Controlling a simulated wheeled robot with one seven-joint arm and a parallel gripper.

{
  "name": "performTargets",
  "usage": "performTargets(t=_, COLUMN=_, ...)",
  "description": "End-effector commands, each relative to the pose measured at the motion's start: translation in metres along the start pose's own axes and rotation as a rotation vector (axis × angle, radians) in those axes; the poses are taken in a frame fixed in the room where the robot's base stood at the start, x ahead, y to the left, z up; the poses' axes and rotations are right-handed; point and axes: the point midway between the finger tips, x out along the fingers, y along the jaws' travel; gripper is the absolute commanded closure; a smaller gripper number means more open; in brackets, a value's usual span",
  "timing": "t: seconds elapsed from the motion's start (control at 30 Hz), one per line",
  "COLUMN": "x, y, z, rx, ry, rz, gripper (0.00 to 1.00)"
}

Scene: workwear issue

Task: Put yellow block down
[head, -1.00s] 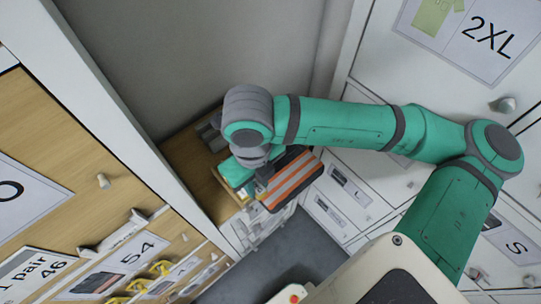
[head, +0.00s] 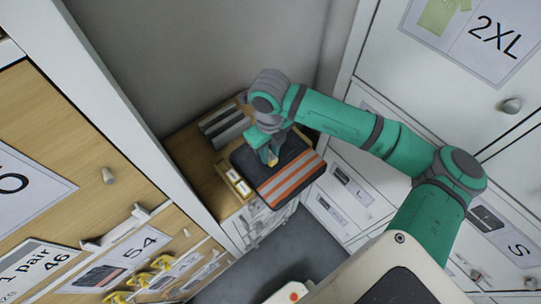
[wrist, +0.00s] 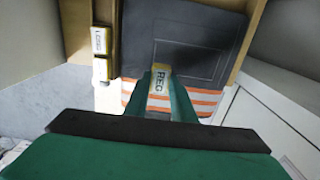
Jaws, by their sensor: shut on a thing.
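My gripper (head: 270,154) is shut on the yellow block (head: 273,161). In the wrist view the block (wrist: 159,92) has a white face marked "REG" and sits between the two green fingers of my gripper (wrist: 161,80). Block and fingertips are over a folded dark garment (head: 289,157) with orange and pale stripes. The garment (wrist: 196,48) lies on a wooden surface and its striped end hangs toward the front edge. I cannot tell whether the block touches the garment.
A small wooden tray (head: 224,173) left of the garment holds white-faced blocks, one marked "LONG" (wrist: 100,40). A grey striped folded item (head: 226,127) lies behind. White drawers (head: 350,187) stand on the right, wooden fronts with knobs (head: 108,175) on the left.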

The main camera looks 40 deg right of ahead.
Motion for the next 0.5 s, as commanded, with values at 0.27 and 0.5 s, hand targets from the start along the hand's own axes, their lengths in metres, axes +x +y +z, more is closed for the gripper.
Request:
performTargets(t=0.27, x=0.034, y=-0.005, z=0.002, rx=0.006, ry=0.001, rz=0.002, gripper=0.99)
performTargets(t=0.5, x=0.036, y=-0.005, z=0.002, rx=0.005, ry=0.0, rz=0.0, gripper=0.99)
